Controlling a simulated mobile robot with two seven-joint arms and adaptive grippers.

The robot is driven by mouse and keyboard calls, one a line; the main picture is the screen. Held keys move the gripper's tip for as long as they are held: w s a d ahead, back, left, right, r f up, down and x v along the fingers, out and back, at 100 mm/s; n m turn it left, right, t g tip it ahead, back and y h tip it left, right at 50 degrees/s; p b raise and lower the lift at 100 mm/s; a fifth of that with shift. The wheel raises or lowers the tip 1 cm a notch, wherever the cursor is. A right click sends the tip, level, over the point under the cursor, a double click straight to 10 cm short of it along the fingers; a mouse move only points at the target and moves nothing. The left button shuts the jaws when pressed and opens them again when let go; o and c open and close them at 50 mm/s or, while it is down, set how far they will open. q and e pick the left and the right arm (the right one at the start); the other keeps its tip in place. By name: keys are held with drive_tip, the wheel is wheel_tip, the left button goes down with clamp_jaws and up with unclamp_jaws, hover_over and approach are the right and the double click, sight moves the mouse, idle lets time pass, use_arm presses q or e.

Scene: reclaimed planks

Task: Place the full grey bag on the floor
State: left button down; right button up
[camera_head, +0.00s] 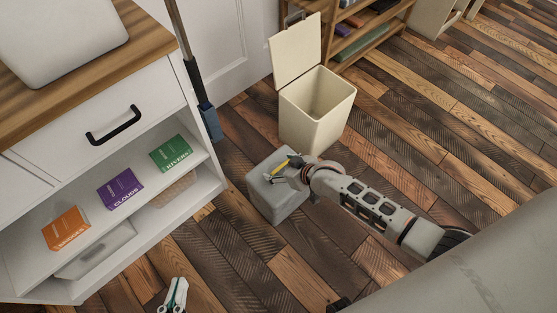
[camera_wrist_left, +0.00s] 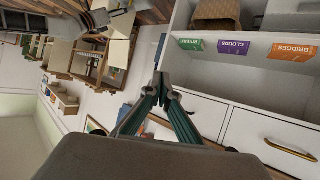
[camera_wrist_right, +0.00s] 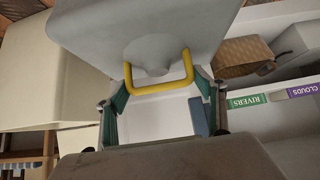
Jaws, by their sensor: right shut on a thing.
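The grey bag (camera_head: 272,198) is a blocky, upright shape in front of the cream bin in the head view. I cannot tell whether its base touches the floor (camera_head: 385,255). My right gripper (camera_head: 282,170) is at the bag's top, shut on its yellow handle. In the right wrist view the bag (camera_wrist_right: 150,30) fills the top, and its yellow handle (camera_wrist_right: 160,89) lies between the fingers. My left gripper (camera_head: 174,293) is at the bottom edge of the head view, shut and empty. Its fingertips meet in the left wrist view (camera_wrist_left: 160,82).
The cream bin (camera_head: 309,130) stands behind the bag, lid up and apparently empty. A white cabinet (camera_head: 95,160) with several boxes on its open shelf stands at left. A blue-headed broom (camera_head: 209,120) leans there. Floor at right is clear beyond my arm.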

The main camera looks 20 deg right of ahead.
drive_tip(key=shift+w+r, duration=0.25)
drive_tip(key=shift+w, duration=0.05)
drive_tip(key=shift+f, duration=0.15)
drive_tip(key=o, duration=2.1)
drive_tip(key=shift+s+f, duration=0.15)
drive_tip(key=shift+f, duration=0.05)
use_arm(q)
drive_tip(key=shift+w+d+r, duration=0.15)
drive_tip(key=shift+w+r, duration=0.15)
drive_tip(key=shift+r, duration=0.15)
